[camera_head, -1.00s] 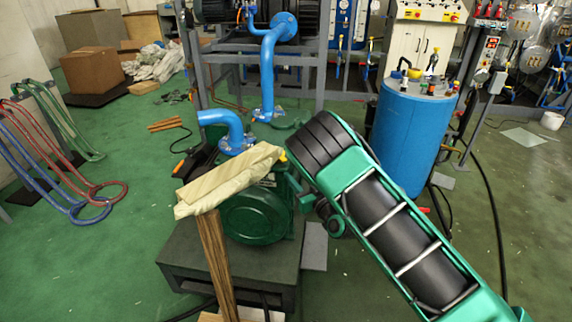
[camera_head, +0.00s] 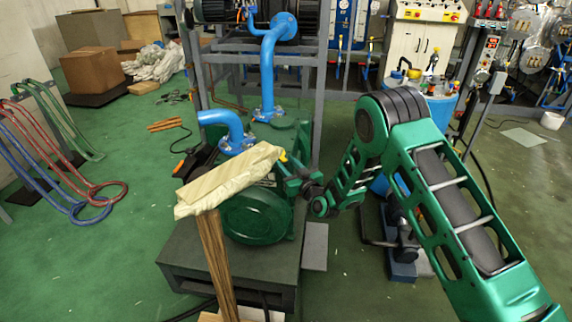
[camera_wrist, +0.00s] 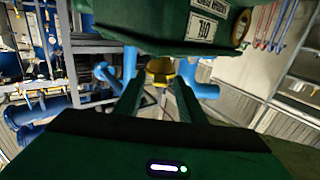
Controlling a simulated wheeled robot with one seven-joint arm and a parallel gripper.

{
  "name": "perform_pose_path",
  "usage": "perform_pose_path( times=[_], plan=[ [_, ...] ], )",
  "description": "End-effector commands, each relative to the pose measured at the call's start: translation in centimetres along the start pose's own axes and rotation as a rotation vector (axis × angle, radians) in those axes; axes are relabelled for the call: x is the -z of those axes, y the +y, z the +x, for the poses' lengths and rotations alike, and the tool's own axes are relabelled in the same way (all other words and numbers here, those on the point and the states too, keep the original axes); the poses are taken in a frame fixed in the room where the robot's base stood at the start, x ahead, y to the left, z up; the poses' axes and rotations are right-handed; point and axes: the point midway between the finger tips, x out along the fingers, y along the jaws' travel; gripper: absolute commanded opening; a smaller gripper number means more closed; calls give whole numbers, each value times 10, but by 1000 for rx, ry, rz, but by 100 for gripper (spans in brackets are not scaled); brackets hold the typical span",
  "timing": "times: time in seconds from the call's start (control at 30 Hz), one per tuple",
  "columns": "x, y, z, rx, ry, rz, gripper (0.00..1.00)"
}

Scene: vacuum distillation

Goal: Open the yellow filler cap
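The yellow filler cap (camera_head: 283,156) is a small knob on the green pump (camera_head: 256,214), at its upper right beside a pale wrapped board. In the wrist view the cap (camera_wrist: 160,67) is just beyond and between my fingertips, under the pump body (camera_wrist: 165,25) with its "OIL" label. My gripper (camera_wrist: 159,88) is open, with one finger on each side of the cap's line and a gap between them. In the head view my gripper (camera_head: 293,172) is small and partly merges with the green pump. I cannot tell whether a finger touches the cap.
The wrapped board (camera_head: 228,182) on a wooden post stands in front of the pump. Blue pipes (camera_head: 233,135) rise behind it. The pump sits on a dark plinth (camera_head: 235,266). A blue drum (camera_head: 440,105) stands behind my arm.

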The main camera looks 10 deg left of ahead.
Motion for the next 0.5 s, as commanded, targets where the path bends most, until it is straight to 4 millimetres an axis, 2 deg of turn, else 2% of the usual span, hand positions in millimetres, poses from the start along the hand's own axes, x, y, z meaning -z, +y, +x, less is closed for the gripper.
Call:
perform_pose_path(
  times=[0.37, 0.4, 0.5],
  plan=[
    [0, 0, 6, -1, -1, 1, 36],
    [0, 0, 6, -1, -1, 1, 34],
    [0, 0, 6, -1, -1, 1, 10]
  ],
)
